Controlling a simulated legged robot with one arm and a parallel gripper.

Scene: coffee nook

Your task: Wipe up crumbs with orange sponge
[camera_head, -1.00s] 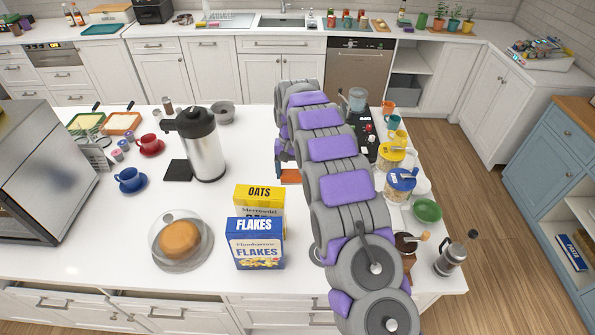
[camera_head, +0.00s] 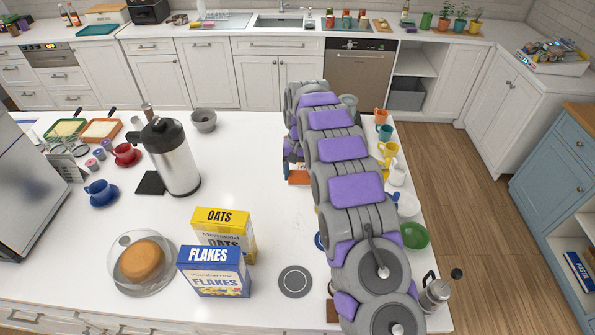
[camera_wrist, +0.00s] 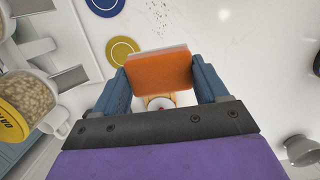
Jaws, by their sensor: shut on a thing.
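My gripper (camera_wrist: 159,78) is shut on the orange sponge (camera_wrist: 160,71), its blue fingers on either side of it in the wrist view. In the head view a small orange part of the sponge (camera_head: 298,174) shows below the end of my arm, over the white counter; the arm hides most of it. Dark crumbs (camera_wrist: 156,77) cannot be told apart near the sponge, but scattered crumbs (camera_wrist: 158,18) lie on the white counter beyond it in the wrist view. Whether the sponge touches the counter is unclear.
Yellow (camera_wrist: 122,50) and blue (camera_wrist: 104,3) discs lie near the crumbs. A jar (camera_wrist: 25,95) and mugs stand left in the wrist view. The flakes box (camera_head: 214,271), oats box (camera_head: 226,233) and steel flask (camera_head: 170,160) stand left of my arm, with bare counter between.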

